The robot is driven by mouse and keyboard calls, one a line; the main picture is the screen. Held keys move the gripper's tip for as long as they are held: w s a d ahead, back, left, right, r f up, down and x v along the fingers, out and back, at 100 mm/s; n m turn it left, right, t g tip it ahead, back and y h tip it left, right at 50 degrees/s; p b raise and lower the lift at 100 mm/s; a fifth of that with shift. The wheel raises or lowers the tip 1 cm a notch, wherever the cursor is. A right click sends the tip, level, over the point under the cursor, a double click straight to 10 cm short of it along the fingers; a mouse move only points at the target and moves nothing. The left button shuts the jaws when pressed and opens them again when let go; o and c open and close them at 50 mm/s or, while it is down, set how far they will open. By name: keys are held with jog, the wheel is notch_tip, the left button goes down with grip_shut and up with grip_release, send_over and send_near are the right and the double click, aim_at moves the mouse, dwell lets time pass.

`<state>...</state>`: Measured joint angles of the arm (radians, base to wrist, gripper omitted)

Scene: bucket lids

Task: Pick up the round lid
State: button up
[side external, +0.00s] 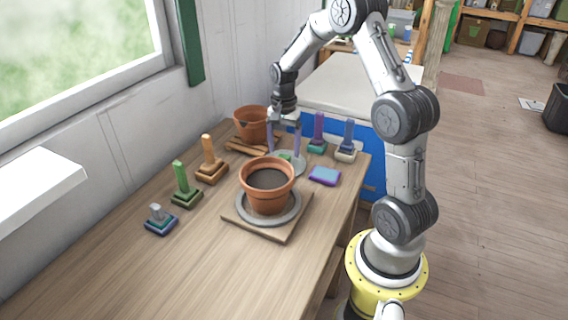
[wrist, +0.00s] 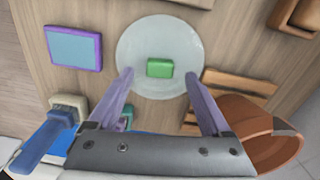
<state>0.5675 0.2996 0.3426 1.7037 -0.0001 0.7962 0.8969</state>
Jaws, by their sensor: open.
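The round lid (wrist: 160,40) is a pale grey, translucent-looking disc with a green block-shaped handle (wrist: 160,68) at its middle. It lies on the wooden table, and in the side view the lid (side external: 295,167) is partly hidden behind the terracotta pot. My gripper (wrist: 160,76) is open, with its two purple fingers apart on either side of the green handle. In the side view my gripper (side external: 285,155) points down over the lid. Nothing is held between the fingers. I cannot tell exactly how far the fingertips are above the lid.
A terracotta pot (side external: 267,190) stands on a round plate and square board in front of the lid. Several coloured stamp-like pieces stand around. Another pot (side external: 250,122) is behind. The table's front left is clear.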

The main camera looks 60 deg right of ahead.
jog(key=shift+f, duration=1.3)
grip_shut()
